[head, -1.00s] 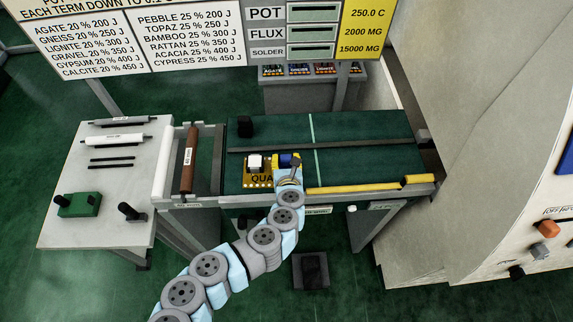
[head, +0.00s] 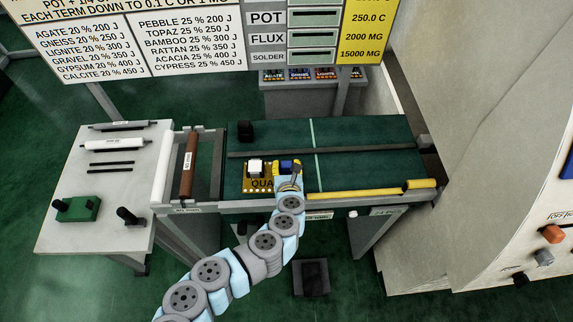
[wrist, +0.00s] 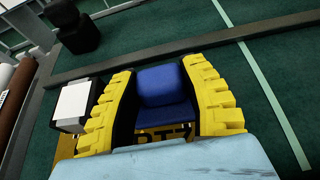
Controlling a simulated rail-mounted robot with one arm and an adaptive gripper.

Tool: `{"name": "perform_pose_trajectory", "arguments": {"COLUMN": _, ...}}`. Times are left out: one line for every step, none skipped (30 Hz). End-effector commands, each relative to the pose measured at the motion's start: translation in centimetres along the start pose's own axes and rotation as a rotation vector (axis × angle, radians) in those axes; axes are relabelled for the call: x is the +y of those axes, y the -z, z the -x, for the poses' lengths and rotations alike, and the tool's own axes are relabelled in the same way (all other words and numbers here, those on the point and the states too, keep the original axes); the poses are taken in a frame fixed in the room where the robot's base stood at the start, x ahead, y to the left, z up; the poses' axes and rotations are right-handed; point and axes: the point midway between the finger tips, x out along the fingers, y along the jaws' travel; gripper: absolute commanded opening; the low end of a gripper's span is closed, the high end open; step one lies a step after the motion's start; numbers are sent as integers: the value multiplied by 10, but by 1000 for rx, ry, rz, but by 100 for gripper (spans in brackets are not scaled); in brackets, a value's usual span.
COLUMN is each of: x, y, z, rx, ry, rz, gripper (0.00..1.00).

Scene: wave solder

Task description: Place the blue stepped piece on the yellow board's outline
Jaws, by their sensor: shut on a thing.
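The blue stepped piece (wrist: 162,95) is between the yellow-padded fingers of my gripper (wrist: 165,100), which is shut on it. In the head view the blue piece (head: 287,164) shows at the right part of the yellow board (head: 248,183). I cannot tell whether its underside touches the board. The board lies on the green conveyor and carries printed letters, partly hidden by my arm. A white-topped block (head: 255,168) stands on the board's left part; it also shows left of the gripper in the wrist view (wrist: 73,103). The outline is hidden.
A dark rail (head: 350,149) crosses the green conveyor (head: 370,170) behind the board. A black block (head: 246,131) stands beyond it. A yellow bar (head: 350,190) runs along the front edge at right. A brown roller (head: 187,162) lies left. A light side table (head: 75,215) holds rods and a green box.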

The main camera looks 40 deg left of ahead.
Motion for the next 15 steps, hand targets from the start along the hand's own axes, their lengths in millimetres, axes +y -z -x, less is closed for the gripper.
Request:
{"name": "perform_pose_trajectory", "arguments": {"x": 0, "y": 1, "z": 0, "rx": 0, "ry": 0, "rz": 0, "gripper": 14}}
{"name": "perform_pose_trajectory", "arguments": {"x": 0, "y": 1, "z": -1, "rx": 0, "ry": 0, "rz": 0, "gripper": 14}}
{"name": "perform_pose_trajectory", "arguments": {"x": 0, "y": 2, "z": -1, "rx": 0, "ry": 0, "rz": 0, "gripper": 14}}
{"name": "perform_pose_trajectory", "arguments": {"x": 0, "y": 2, "z": -1, "rx": 0, "ry": 0, "rz": 0, "gripper": 14}}
{"name": "perform_pose_trajectory", "arguments": {"x": 0, "y": 2, "z": -1, "rx": 0, "ry": 0, "rz": 0, "gripper": 14}}
{"name": "perform_pose_trajectory", "arguments": {"x": 0, "y": 3, "z": -1, "rx": 0, "ry": 0, "rz": 0, "gripper": 14}}
{"name": "perform_pose_trajectory", "arguments": {"x": 0, "y": 3, "z": -1, "rx": 0, "ry": 0, "rz": 0, "gripper": 14}}
{"name": "perform_pose_trajectory", "arguments": {"x": 0, "y": 4, "z": -2, "rx": 0, "ry": 0, "rz": 0, "gripper": 14}}
{"name": "perform_pose_trajectory", "arguments": {"x": 0, "y": 4, "z": -2, "rx": 0, "ry": 0, "rz": 0, "gripper": 14}}
{"name": "perform_pose_trajectory", "arguments": {"x": 0, "y": 4, "z": -2, "rx": 0, "ry": 0, "rz": 0, "gripper": 53}}
{"name": "perform_pose_trajectory", "arguments": {"x": 0, "y": 3, "z": -2, "rx": 0, "ry": 0, "rz": 0, "gripper": 62}}
{"name": "perform_pose_trajectory", "arguments": {"x": 0, "y": 3, "z": -1, "rx": 0, "ry": 0, "rz": 0, "gripper": 72}}
{"name": "perform_pose_trajectory", "arguments": {"x": 0, "y": 3, "z": -1, "rx": 0, "ry": 0, "rz": 0, "gripper": 72}}
{"name": "perform_pose_trajectory", "arguments": {"x": 0, "y": 3, "z": -1, "rx": 0, "ry": 0, "rz": 0, "gripper": 72}}
{"name": "perform_pose_trajectory", "arguments": {"x": 0, "y": 3, "z": -1, "rx": 0, "ry": 0, "rz": 0, "gripper": 72}}
